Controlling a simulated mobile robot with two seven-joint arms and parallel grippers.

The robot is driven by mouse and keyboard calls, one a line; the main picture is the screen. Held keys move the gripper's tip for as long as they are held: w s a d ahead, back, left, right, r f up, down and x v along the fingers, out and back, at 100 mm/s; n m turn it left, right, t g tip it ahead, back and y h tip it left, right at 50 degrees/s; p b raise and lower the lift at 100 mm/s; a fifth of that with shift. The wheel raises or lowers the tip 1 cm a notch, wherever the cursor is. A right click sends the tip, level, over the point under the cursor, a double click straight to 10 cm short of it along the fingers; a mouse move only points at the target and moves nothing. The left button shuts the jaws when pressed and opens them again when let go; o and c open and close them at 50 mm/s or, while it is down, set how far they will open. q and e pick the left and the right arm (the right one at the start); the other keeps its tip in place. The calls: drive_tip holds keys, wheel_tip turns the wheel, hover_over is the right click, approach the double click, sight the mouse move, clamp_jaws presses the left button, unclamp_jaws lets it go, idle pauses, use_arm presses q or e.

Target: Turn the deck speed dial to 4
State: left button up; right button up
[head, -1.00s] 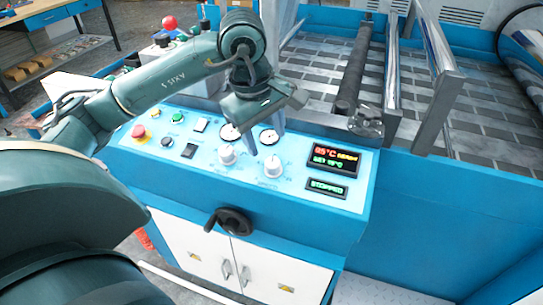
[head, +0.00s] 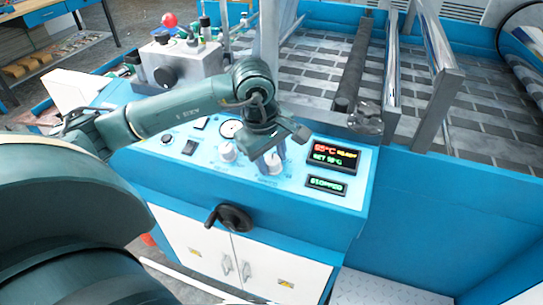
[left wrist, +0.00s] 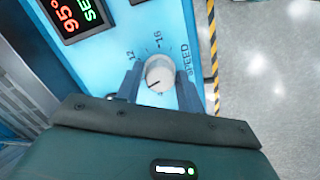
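The speed dial (left wrist: 160,72) is a round white knob on the light blue panel, with "SPEED" and the numbers 12 and 16 readable beside it in the left wrist view. A small dark mark shows on its face. My left gripper (left wrist: 160,88) points at the panel with one finger on each side of the dial; the fingers are apart, with a gap to the knob. In the head view my left gripper (head: 270,158) is right over the dial (head: 271,168) and partly hides it. My right gripper is out of view.
Another white knob (head: 227,152) and a round gauge (head: 231,128) sit left of the dial. A temperature display (head: 332,156) and a display reading "STOPPED" (head: 326,185) are to its right. A black handwheel (head: 230,218) sticks out below the panel.

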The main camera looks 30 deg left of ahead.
use_arm(q)
drive_tip(key=c, duration=0.6)
drive_tip(key=shift+c, duration=0.2)
drive_tip(key=shift+f+b, duration=0.1)
drive_tip(key=shift+b, duration=0.2)
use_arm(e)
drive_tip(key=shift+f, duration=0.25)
